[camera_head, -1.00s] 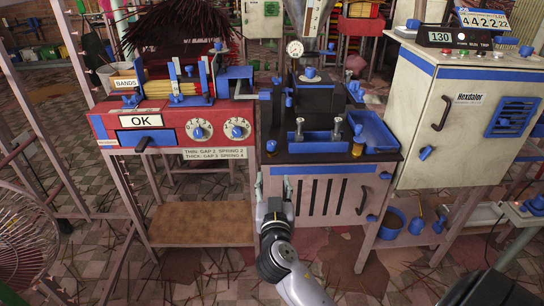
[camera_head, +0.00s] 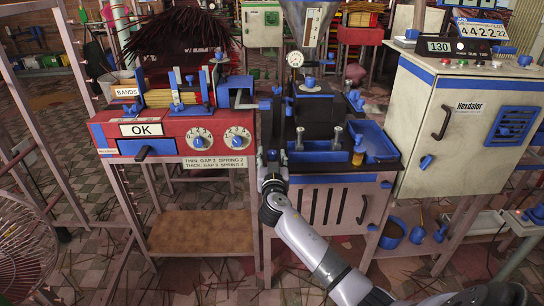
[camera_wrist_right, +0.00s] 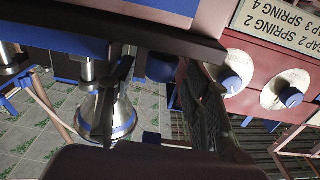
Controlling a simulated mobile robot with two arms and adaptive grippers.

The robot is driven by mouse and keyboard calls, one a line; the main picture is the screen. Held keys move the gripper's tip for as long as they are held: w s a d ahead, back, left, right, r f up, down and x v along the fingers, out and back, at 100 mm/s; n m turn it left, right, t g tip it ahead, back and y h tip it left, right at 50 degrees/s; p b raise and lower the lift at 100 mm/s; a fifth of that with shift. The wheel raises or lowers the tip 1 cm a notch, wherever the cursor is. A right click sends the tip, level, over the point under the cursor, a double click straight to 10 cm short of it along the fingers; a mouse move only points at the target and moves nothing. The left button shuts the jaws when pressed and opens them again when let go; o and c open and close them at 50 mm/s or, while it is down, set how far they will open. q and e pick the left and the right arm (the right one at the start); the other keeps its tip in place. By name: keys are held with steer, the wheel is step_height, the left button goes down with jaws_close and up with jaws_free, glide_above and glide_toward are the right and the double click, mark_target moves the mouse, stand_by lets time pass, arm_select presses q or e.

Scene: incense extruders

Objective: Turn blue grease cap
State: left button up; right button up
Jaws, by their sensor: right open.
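A small blue cap (camera_head: 271,155) shows at the front left corner of the black extruder machine, and I take it for the grease cap. My right gripper (camera_head: 268,168) is right at it from the front, and hides part of it. In the right wrist view the dark blue cap (camera_wrist_right: 162,67) sits under the machine's dark edge, between the two open dark fingers (camera_wrist_right: 160,90). I cannot tell whether either finger touches it. My left gripper is in neither view.
The red control box (camera_head: 185,128) with two white-and-blue dials stands close on the left. Metal posts and a blue tray (camera_head: 378,140) are on the machine top. The cream cabinet (camera_head: 465,120) stands on the right. A wire fan guard (camera_head: 22,250) is at lower left.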

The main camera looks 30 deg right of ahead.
steer(key=shift+w+d, duration=0.2)
steer(key=shift+w, duration=0.15)
steer(key=shift+c, duration=0.2)
jaws_close()
